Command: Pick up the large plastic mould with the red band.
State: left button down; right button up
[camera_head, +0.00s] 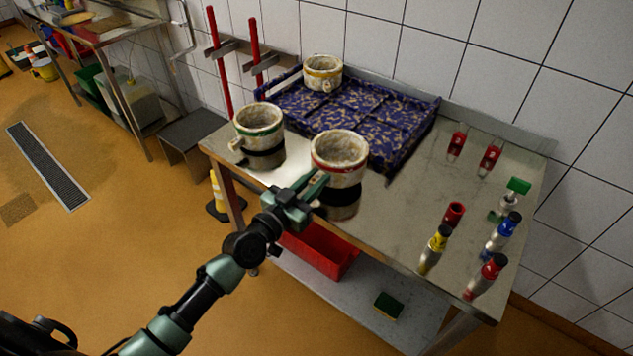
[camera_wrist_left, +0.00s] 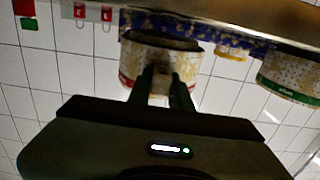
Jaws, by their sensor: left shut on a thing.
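The large mould with the red band (camera_head: 338,162) is upright, pale and mottled, near the front of the steel table. My left gripper (camera_head: 317,186) is at its near left side, shut on it. In the left wrist view, which is upside down, the mould (camera_wrist_left: 187,66) shows with the fingers (camera_wrist_left: 163,82) against its side. A dark area shows at its base; I cannot tell whether it touches the table. A similar mould with a green band (camera_head: 259,122) stands to its left, and a mould with a yellow band (camera_head: 322,72) stands behind. My right gripper is not in view.
The steel table (camera_head: 400,215) holds a blue mottled tray (camera_head: 400,125) behind the moulds. Several small coloured bottles, including a yellow one (camera_head: 434,250), stand at the right. A red bin (camera_head: 325,258) is underneath. The table between the mould and bottles is clear.

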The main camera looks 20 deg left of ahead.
pick_arm(q)
notch_tip(320, 180, up, 8)
jog(key=shift+r+p, duration=0.1)
jog(key=shift+p, duration=1.05)
notch_tip(320, 180, up, 10)
jog(key=shift+f+p, duration=0.25)
jog(key=shift+p, duration=0.15)
